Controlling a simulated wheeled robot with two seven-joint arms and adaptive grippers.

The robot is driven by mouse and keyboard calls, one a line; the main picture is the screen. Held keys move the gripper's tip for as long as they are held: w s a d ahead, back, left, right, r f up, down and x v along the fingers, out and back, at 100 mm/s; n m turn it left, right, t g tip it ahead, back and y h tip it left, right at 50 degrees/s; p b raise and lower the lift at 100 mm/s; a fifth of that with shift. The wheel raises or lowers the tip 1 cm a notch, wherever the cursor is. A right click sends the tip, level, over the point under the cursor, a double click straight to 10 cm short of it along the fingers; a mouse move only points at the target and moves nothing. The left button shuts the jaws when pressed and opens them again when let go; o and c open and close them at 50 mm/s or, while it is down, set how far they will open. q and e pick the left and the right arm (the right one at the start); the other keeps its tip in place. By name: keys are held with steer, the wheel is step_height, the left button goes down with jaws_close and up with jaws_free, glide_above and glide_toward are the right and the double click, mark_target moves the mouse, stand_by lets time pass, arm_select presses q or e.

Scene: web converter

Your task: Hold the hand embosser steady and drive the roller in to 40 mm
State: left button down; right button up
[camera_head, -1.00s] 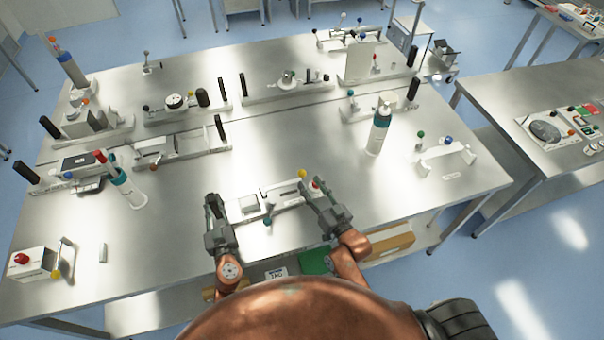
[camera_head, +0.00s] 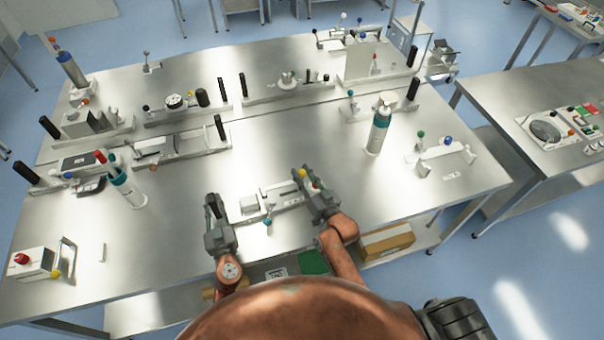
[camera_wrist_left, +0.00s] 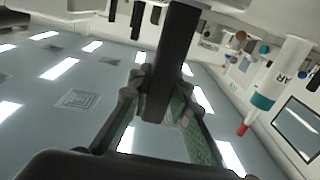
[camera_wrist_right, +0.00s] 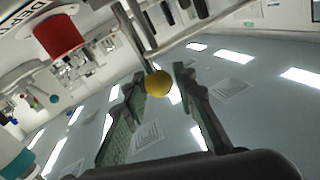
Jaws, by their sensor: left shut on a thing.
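The hand embosser (camera_head: 277,198) is the small pale device at the front of the bench, between my two grippers. It has a light block, a silver bar and a small blue knob (camera_head: 267,222) on its near side. My left gripper (camera_head: 212,204) is at its left end, shut on a dark upright bar (camera_wrist_left: 175,65) that shows in the left wrist view. My right gripper (camera_head: 307,180) is at its right end. Its fingers stand open on either side of a yellow ball knob (camera_wrist_right: 158,83), with gaps visible. A red knob (camera_wrist_right: 58,38) is close by in the right wrist view.
A box with a red button (camera_head: 35,262) is at the front left. Other devices line the back. Bare bench surrounds the embosser.

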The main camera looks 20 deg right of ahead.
mark_target(292, 182)
arm_select(q)
steer(key=shift+s+f, duration=0.15)
steer(key=shift+f, duration=0.5)
arm_select(e)
jaws_close()
steer(key=shift+a, duration=0.1)
steer(key=a, duration=0.4)
steer(key=shift+s, duration=0.1)
steer(key=shift+o, duration=2.4)
jaws_free()
steer(key=shift+d, duration=0.1)
steer(key=v, duration=1.2)
arm_select(q)
steer(key=shift+r, duration=0.3)
arm_select(e)
steer(key=shift+f, duration=0.25)
